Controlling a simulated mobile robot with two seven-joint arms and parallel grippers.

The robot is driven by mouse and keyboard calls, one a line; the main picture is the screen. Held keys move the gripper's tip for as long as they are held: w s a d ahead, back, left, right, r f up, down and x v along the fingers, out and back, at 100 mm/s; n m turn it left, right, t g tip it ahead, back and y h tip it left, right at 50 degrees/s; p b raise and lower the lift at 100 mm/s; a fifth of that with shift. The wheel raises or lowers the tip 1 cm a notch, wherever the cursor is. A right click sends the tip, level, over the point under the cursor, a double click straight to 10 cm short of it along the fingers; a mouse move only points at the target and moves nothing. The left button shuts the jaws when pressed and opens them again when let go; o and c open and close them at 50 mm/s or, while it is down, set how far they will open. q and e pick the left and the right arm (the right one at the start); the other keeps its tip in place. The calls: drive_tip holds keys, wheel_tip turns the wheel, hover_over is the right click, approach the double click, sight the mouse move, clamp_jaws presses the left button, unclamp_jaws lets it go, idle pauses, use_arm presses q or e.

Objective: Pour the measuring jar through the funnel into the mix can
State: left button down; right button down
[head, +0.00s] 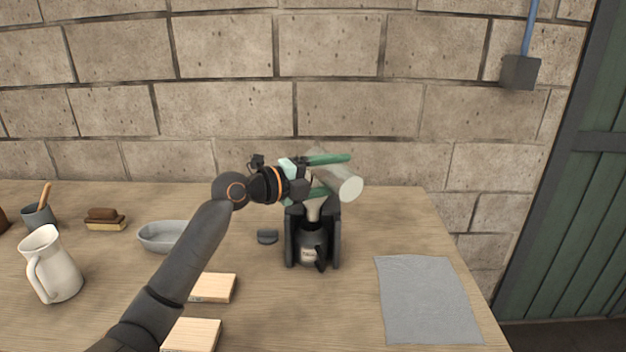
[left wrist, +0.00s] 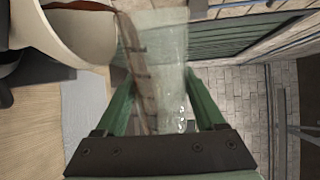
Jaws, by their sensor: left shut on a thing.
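My left gripper (head: 335,175), with green fingers, is shut on the measuring jar (head: 350,188). The jar is a clear, pale cylinder, held strongly tilted, one round end toward the camera's right. In the left wrist view the jar (left wrist: 170,60) lies between the fingers, with a brown streak along one side. The cream funnel (head: 314,208) stands below the jar, partly hidden by the gripper. It also shows in the left wrist view (left wrist: 85,35), with brown-red matter inside. I cannot tell whether liquid is flowing. My right gripper is out of view.
A black stand (head: 290,245) flanks the can. A small dark disc (head: 268,236), a grey dish (head: 152,238), wooden blocks (head: 215,288), a white jug (head: 58,272), a brush (head: 104,221) and a grey cup (head: 39,217) lie left. A grey cloth (head: 428,300) lies right.

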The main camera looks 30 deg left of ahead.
use_arm(q)
drive_tip(key=shift+w+a+r+n+p, duration=0.1)
drive_tip(key=shift+a+r+n+p, duration=0.1)
drive_tip(key=shift+r+n, duration=0.3)
drive_tip(key=shift+a+r+n+p, duration=0.15)
drive_tip(key=shift+r+n, duration=0.15)
drive_tip(key=shift+n, duration=0.3)
idle(1.5)
